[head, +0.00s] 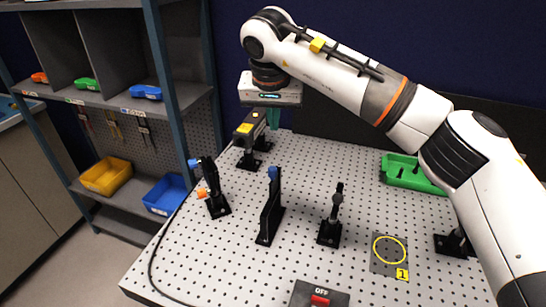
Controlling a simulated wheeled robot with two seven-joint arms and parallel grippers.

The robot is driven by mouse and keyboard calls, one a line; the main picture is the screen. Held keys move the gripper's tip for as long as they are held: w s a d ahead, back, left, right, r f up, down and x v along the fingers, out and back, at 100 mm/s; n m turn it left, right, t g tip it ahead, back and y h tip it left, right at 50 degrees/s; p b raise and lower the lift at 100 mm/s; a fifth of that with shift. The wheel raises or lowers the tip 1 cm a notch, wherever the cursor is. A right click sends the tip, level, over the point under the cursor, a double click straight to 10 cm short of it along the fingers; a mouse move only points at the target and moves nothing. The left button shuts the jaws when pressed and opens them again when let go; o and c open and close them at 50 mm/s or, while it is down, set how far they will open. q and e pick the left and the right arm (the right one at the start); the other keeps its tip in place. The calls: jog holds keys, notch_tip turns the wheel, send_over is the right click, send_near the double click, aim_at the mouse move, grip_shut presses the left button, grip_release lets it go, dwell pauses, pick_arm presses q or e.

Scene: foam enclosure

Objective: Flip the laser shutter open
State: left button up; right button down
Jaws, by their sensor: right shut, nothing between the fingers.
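A black laser-like box (247,132) with a yellow label sits on posts at the back left of the perforated board (330,165). A tall black upright with a blue top (271,208) stands upright in the middle. A black mount with a blue cap and an orange knob (212,187) stands to its left. I cannot tell for certain which part is the shutter. My right gripper (273,119) points down beside the right end of the laser-like box. Its teal fingers are shut and empty; whether they touch the box cannot be told. My left gripper is out of view.
A post mount (332,217) stands right of the blue-topped upright. A switch box marked OFF (320,296) is at the front. A green tray (408,172) lies at the back right, partly behind my right arm. Shelves with bins (106,176) stand left.

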jog(key=p, duration=0.5)
send_over(274, 180)
jog(key=w, duration=0.2)
jog(key=shift+f, duration=4.7)
jog(key=shift+s+a, duration=0.1)
